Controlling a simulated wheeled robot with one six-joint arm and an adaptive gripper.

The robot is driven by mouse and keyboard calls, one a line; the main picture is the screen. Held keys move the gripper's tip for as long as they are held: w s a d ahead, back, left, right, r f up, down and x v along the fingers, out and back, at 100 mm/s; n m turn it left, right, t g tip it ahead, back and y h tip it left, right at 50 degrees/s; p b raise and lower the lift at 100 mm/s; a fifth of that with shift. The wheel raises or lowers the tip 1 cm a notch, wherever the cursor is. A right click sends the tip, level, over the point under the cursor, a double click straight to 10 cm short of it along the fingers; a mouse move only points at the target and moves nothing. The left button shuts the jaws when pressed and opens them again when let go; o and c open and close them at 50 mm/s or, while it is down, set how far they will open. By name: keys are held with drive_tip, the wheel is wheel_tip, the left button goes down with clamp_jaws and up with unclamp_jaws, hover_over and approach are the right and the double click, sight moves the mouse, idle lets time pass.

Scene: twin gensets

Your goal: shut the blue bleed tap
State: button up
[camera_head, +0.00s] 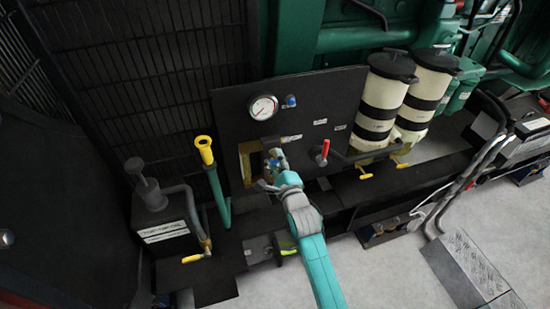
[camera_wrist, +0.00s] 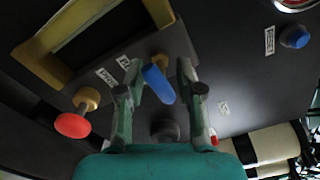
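The blue bleed tap (camera_wrist: 158,84) has a blue lever on a brass stem, fixed to the dark panel. In the wrist view its lever slants between the two fingers of my gripper (camera_wrist: 161,80). The fingers are spread, one on each side, with a gap to the right finger; I cannot tell whether the left finger touches the lever. In the head view my gripper (camera_head: 272,168) is at the panel beside the yellow-framed opening, and a little blue shows at the tap (camera_head: 274,162), mostly hidden by the gripper.
A red-knobbed brass tap (camera_wrist: 72,125) is left of my gripper in the wrist view. On the panel (camera_head: 335,95) are a gauge (camera_head: 263,107), a blue knob (camera_head: 291,101) and a red lever (camera_head: 323,152). A yellow-topped pipe (camera_head: 205,150) stands left; cream canisters (camera_head: 380,100) stand right.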

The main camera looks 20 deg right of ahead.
drive_tip(key=s, duration=1)
drive_tip(key=shift+s, duration=0.4)
